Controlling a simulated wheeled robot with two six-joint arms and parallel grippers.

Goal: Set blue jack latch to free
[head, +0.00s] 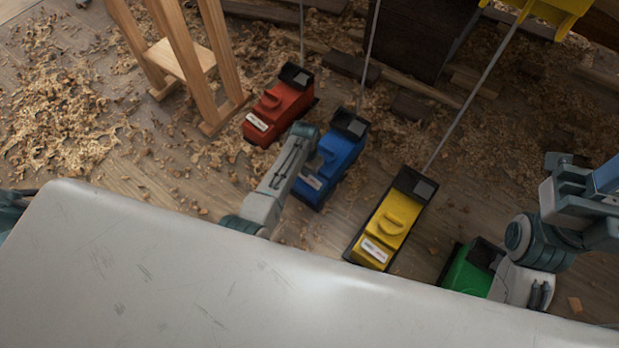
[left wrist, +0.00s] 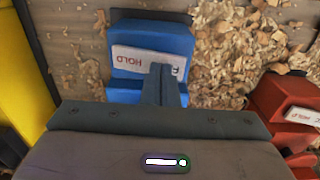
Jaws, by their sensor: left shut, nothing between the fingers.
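The blue jack (head: 339,157) stands on the floor between the red and yellow jacks. My left arm reaches over its left side in the head view. In the left wrist view, the blue jack (left wrist: 150,45) fills the upper middle, with a white label (left wrist: 135,62) reading HOLD upside down. The label's right-hand word is partly covered. My left gripper (left wrist: 163,72) is shut and empty, its fingertips in front of the label. I cannot tell whether they touch the jack. The latch's setting cannot be made out.
The red jack (head: 279,108) stands close by on the left, the yellow jack (head: 393,222) on the right, and the green jack (head: 466,272) partly behind my right arm. Wooden trestle legs (head: 170,60) rise at upper left. Shavings litter the floor.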

